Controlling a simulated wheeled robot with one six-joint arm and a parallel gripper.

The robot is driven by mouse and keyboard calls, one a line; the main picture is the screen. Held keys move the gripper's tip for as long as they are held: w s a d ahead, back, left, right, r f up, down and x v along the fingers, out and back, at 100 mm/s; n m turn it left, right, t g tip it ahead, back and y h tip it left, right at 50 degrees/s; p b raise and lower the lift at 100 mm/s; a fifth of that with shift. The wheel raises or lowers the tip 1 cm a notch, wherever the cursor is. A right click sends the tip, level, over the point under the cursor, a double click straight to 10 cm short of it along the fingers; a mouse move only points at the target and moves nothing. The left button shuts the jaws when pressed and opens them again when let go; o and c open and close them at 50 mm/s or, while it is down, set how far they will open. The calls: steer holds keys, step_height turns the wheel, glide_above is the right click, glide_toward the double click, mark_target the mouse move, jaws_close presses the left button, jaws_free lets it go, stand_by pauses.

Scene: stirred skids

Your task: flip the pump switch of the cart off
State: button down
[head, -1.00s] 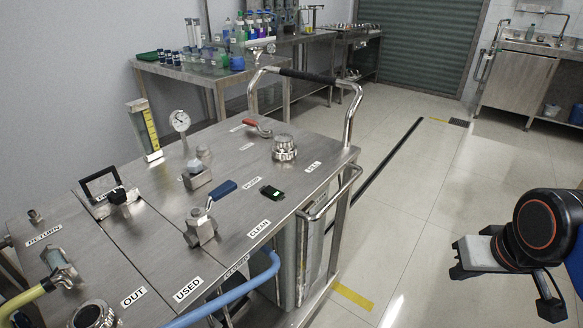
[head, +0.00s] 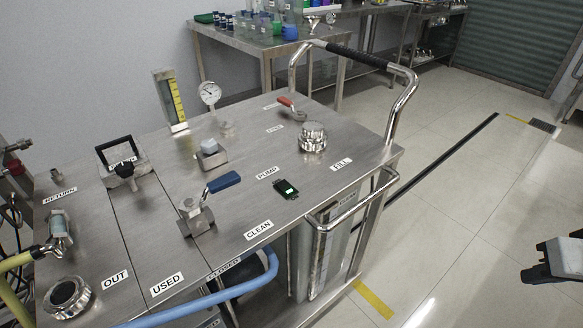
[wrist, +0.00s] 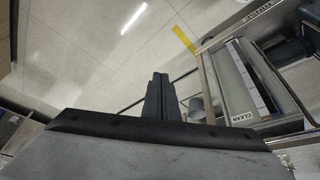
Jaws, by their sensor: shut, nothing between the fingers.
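The steel cart (head: 240,203) fills the left and middle of the head view. Its pump switch (head: 286,189), a small black rocker with a lit green patch, sits on the cart top beside the PUMP label (head: 268,173). Which way the rocker is tipped is too small to tell. My gripper (head: 530,274) shows partly at the right edge of the head view, over the floor, well right of the cart and apart from the switch. In the wrist view my gripper (wrist: 161,92) has its fingers together and empty. The switch is not seen there.
A blue-handled valve (head: 208,200) stands left of the switch, and a steel filler cap (head: 312,137) behind it. A push handle (head: 402,100) rises at the cart's right end, with a side rail (head: 358,205) in front. The floor right of the cart is clear.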

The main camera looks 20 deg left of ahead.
steer(key=w+a+r+n+g, duration=0.1)
steer(key=w+a+r+n, duration=0.5)
steer(key=a+r+n, duration=0.25)
step_height(320, 180, up, 11)
steer(key=n+g, duration=0.3)
steer(key=n, duration=1.7)
glide_above(282, 184)
steer(key=s+d, duration=0.1)
steer(key=d, duration=0.1)
steer(key=shift+a+r+y, duration=0.1)
steer(key=shift+y, duration=0.3)
steer(key=f, duration=0.4)
steer(key=a+f, duration=0.1)
steer(key=f, duration=0.9)
steer(key=shift+w+a, duration=0.25)
steer(key=shift+w, duration=0.15)
